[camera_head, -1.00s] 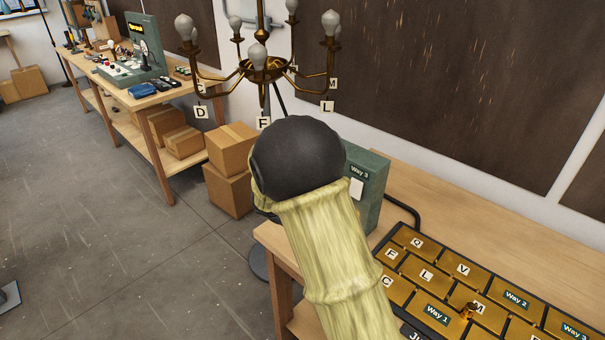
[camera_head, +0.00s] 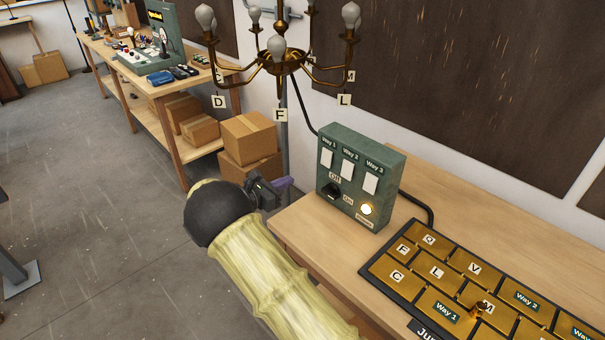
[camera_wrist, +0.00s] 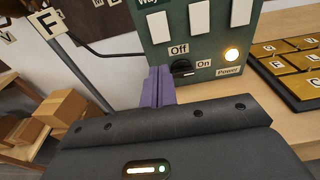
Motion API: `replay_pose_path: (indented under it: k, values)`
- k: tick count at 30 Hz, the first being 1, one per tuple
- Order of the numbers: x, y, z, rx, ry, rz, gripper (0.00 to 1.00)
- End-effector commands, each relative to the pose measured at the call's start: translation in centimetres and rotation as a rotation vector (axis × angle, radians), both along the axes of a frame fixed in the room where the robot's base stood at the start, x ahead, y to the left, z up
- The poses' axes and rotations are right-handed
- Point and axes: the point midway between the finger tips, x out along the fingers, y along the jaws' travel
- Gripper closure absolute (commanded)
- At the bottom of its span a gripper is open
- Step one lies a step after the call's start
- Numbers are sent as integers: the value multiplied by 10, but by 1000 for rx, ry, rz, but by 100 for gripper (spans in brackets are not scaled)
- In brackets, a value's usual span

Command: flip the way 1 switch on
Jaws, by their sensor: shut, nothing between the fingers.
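The green switch box (camera_head: 391,176) stands upright at the bench's left end. Its face carries three white switches under the labels Way 1, Way 2 and Way 3. The way 1 switch (camera_head: 326,157) is the leftmost; it also shows at the top of the wrist view (camera_wrist: 159,27). I cannot tell its position. Below sits a black switch (camera_head: 331,190) between Off and On labels, beside a glowing Power lamp (camera_head: 367,209). My gripper (camera_head: 285,183) is shut and empty, left of the box. In the wrist view its purple fingers (camera_wrist: 158,86) appear below the way 1 switch; contact is not visible.
A gold-plated board (camera_head: 437,272) with lettered tiles lies on the bench (camera_head: 310,232) right of the box. A brass chandelier (camera_head: 281,66) hangs behind with tags. Cardboard boxes (camera_head: 248,138) stand on the floor behind my gripper. A dark cable runs behind the box.

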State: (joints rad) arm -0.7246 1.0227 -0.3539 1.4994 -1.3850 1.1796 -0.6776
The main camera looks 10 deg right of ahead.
Motion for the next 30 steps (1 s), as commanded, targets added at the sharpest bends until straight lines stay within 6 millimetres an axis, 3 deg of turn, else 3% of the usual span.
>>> replay_pose_path:
  k: [21,30]
  values:
    - [67,-95,-11,2,1,-4,100]
    - [79,-109,-16,2,0,0,100]
